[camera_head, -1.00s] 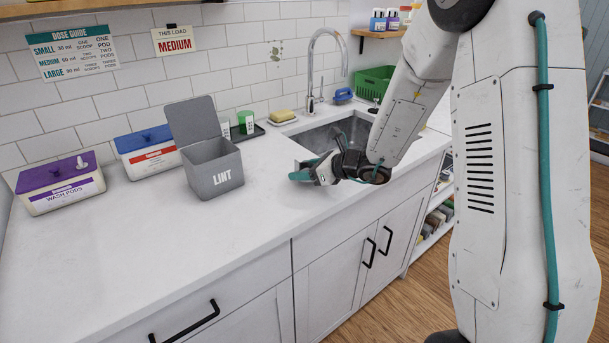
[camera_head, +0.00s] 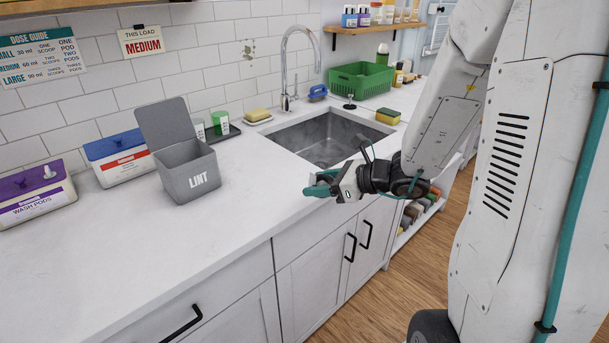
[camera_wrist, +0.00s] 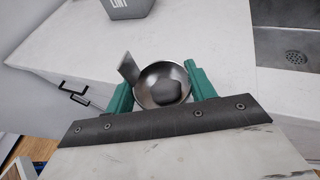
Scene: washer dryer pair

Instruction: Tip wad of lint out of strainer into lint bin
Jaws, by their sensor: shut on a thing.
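The grey lint bin (camera_head: 190,180) stands on the counter with its lid raised, left of my gripper. Its lower part shows at the top of the wrist view (camera_wrist: 128,8). My gripper (camera_head: 322,185) is over the counter's front edge by the sink. In the wrist view its green fingers (camera_wrist: 162,90) are shut on the strainer (camera_wrist: 145,97), a round metal bowl with a flat upright tab on its left. A dark grey wad of lint (camera_wrist: 168,91) appears to lie inside the bowl. The strainer cannot be made out in the head view.
The sink (camera_head: 325,138) with a tall faucet is behind my gripper. A wash pods box (camera_head: 35,195) and a blue-lidded box (camera_head: 118,158) stand left of the bin. Green-capped containers (camera_head: 220,123) stand behind it. The counter's front left is clear.

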